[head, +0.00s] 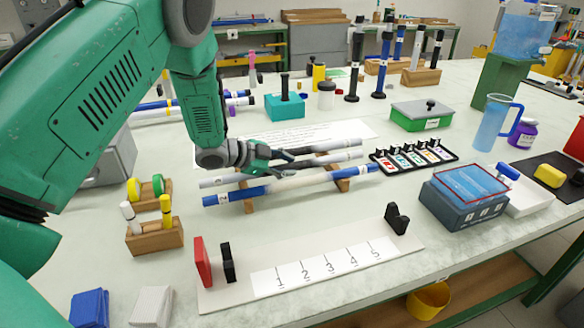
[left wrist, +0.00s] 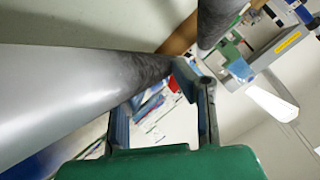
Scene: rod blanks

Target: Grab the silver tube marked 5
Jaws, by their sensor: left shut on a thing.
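Three tubes lie side by side on a low wooden rack (head: 342,185) in mid-table. My left gripper (head: 285,164) is over the tubes and seems shut on the silver tube. In the left wrist view the silver tube (left wrist: 70,95) runs large from the left to the fingers (left wrist: 165,95), shading dark there. I cannot read a 5 on any tube. My right gripper is out of view.
In front lies a pale board (head: 400,245) numbered 1 to 5 with red and black uprights. A wooden block with markers (head: 153,238) stands at left. A blue box (head: 463,200) and a black card tray (head: 413,158) are at right. Upright dark tubes (head: 384,60) stand behind.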

